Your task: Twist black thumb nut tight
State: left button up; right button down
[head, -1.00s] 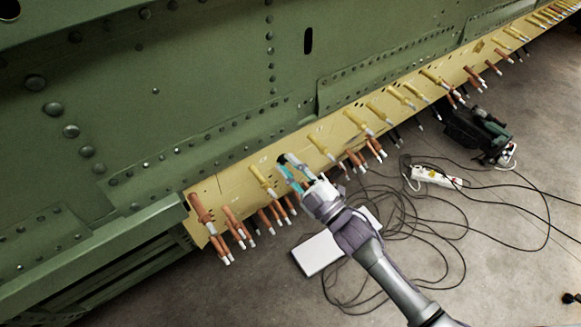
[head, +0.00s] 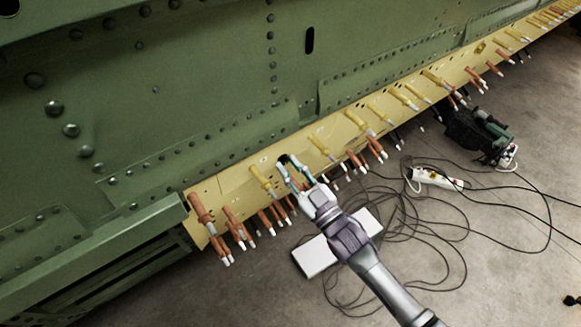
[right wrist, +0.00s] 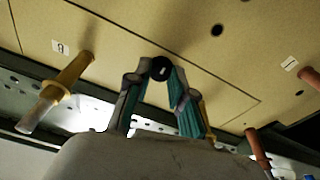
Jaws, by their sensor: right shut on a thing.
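The black thumb nut (right wrist: 160,68) is at the yellow skin strip (right wrist: 215,55), between my right fingertips. My right gripper (right wrist: 159,72) is shut on the nut, one teal-padded finger on each side. In the head view my right gripper (head: 288,165) reaches up to the yellow strip (head: 235,178) from the lower right. The nut is hard to make out there among the dark fingertips. My left gripper is not in view.
Yellow fasteners (head: 263,180) and copper fasteners (head: 201,210) stick out along the strip, close on both sides of my right gripper. Below, a white box (head: 315,257), loose black cables and a power strip (head: 437,178) lie on the floor.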

jog(key=shift+f, duration=0.1)
dwell(0.3)
jog(key=c, duration=1)
grip_release()
jog(key=v, duration=1.2)
jog(key=shift+s, duration=0.1)
